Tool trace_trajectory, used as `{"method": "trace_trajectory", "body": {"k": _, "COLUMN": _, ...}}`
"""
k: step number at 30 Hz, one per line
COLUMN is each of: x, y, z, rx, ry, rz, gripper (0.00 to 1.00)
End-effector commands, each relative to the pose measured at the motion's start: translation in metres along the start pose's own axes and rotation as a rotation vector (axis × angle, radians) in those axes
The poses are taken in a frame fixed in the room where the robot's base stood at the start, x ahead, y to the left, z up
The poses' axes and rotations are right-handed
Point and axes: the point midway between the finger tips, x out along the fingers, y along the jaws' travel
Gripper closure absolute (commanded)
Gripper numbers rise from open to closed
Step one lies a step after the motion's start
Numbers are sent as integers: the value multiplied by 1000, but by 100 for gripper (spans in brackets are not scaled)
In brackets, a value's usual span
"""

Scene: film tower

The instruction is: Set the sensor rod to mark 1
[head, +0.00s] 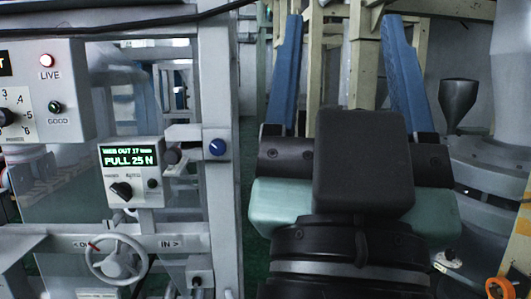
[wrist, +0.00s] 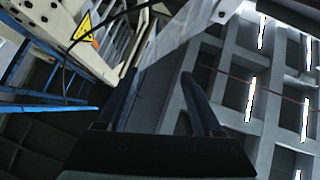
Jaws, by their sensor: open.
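My gripper (head: 342,18) is open and empty, its two blue fingers pointing up and well apart. In the wrist view my gripper (wrist: 158,76) also shows both fingers with nothing between them.
A display box (head: 133,170) reads "WEB OUT 17 mm" and "PULL 25 N". Below it is a handwheel (head: 117,258) on a rail marked IN. A panel (head: 45,92) has a lit red lamp and a dial. A grey funnel (head: 458,100) stands at right.

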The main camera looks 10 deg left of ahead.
Motion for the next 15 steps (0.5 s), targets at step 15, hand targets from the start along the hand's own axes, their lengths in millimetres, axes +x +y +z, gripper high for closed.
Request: {"method": "trace_trajectory", "body": {"k": 15, "x": -10, "y": -233, "z": 203, "rx": 236, "ry": -747, "rz": -149, "gripper": 32}}
